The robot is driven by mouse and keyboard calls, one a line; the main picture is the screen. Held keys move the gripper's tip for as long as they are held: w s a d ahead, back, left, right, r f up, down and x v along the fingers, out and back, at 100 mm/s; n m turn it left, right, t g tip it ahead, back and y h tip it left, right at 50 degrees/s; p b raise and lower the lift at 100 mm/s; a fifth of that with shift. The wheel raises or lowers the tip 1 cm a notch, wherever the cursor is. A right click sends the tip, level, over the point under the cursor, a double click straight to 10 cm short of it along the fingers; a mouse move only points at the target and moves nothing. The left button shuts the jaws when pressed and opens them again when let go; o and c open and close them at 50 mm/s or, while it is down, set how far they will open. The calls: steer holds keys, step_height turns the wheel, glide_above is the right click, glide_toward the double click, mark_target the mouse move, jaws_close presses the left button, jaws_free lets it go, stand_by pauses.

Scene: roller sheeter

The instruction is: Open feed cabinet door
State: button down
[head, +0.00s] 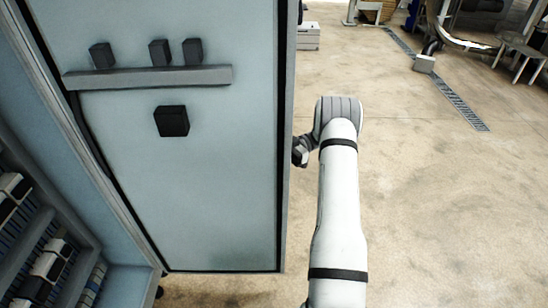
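The feed cabinet door (190,200) is a large pale blue-grey panel filling the left and middle of the head view. It stands swung out from the cabinet body (120,228), whose shelves show at the lower left. A grey bar (150,78) and several dark blocks (172,121) are fixed to the visible face of the door. My gripper (299,153) is dark and sits just right of the door's right edge, partly hidden behind my wrist. Whether its fingers touch the door or are open cannot be told.
Shelves (40,250) hold several black and white items at the lower left. Open tan floor lies right of the door, with a drain grate (455,97) running across it. A white crate (308,36) and a stool (522,50) stand farther back.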

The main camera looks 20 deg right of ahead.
steer(key=shift+a, duration=0.1)
steer(key=c, duration=1.6)
jaws_free()
steer(key=shift+o, duration=0.5)
steer(key=shift+s+d, duration=0.1)
steer(key=shift+d, duration=0.15)
steer(key=shift+r, duration=0.1)
